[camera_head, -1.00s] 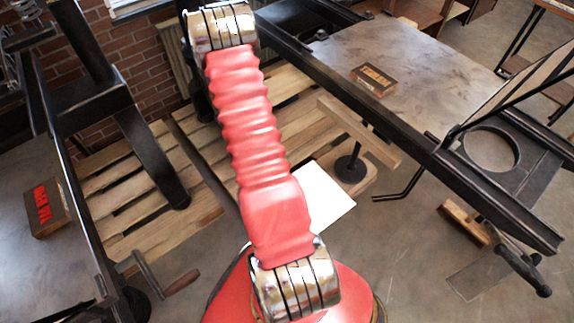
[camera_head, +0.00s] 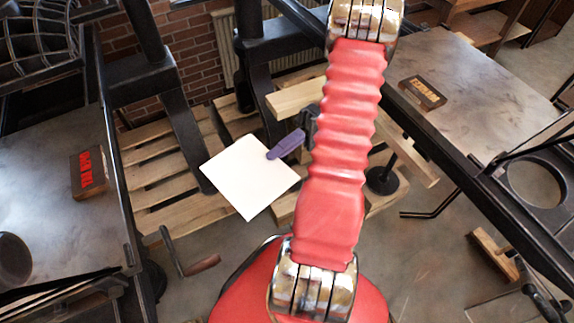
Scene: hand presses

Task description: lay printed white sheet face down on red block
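A white sheet (camera_head: 248,180) hangs in the air left of my red arm, with its blank side toward the camera; any print is hidden. A purple finger of my gripper (camera_head: 286,146) lies over its upper right edge, and the sheet appears pinched there; the other finger is hidden. The red block (camera_head: 88,172), a dark wooden block with red raised letters, lies on the left press bed, clear of the sheet and gripper. A second block with tan letters (camera_head: 422,93) lies on the right press bed.
The left press bed (camera_head: 45,225) is mostly bare around the red block. Black press uprights (camera_head: 175,110) stand between the sheet and that bed. A crank handle (camera_head: 190,262) sticks out below. Wooden pallets (camera_head: 165,185) lie on the floor behind.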

